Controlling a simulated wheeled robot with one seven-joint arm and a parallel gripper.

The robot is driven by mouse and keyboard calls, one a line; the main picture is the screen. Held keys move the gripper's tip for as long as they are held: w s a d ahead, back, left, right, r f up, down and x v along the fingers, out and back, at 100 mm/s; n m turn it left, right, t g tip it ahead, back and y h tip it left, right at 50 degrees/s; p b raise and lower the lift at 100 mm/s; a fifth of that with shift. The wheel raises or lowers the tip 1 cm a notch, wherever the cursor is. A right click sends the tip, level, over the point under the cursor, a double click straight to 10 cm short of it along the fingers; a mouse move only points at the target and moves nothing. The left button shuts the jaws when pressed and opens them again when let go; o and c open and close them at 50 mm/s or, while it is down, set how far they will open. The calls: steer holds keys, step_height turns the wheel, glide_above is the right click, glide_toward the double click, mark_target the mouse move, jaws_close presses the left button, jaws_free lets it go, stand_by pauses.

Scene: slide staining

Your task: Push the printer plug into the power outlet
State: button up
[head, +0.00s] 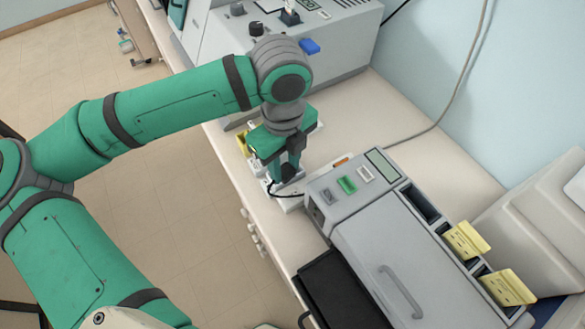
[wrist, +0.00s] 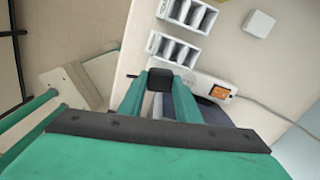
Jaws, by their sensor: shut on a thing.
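My gripper (head: 287,172) points down over the bench, near the left front corner of a grey machine. It is shut on the black printer plug (wrist: 160,77), which shows between the two green fingers in the wrist view. A black cord (head: 286,195) runs from below my gripper toward the grey machine, which looks like the printer (head: 352,222). A white power strip (wrist: 208,86) with an orange switch lies beside and partly behind my fingers. Its orange switch (head: 342,160) shows in the head view. The sockets are mostly hidden, and I cannot tell whether the plug touches one.
Two white racks (wrist: 173,50) and a white box (wrist: 258,24) are near the strip. A large grey instrument (head: 290,60) stands behind my gripper. A black tray (head: 342,290) sticks out from the printer's front. The bench (head: 410,105) is clear toward the wall.

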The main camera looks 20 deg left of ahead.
mark_target(291, 174)
steer(key=shift+d+f+m, duration=0.3)
steer(key=shift+d+m, duration=0.55)
steer(key=shift+m, duration=0.15)
steer(key=shift+s, duration=0.25)
steer(key=shift+f, duration=0.15)
steer(key=shift+f, duration=2.75)
steer(key=shift+f, duration=0.6)
steer(key=o, duration=1.1)
steer(key=shift+w, duration=0.15)
step_height(291, 174, up, 11)
steer(key=shift+f, duration=0.1)
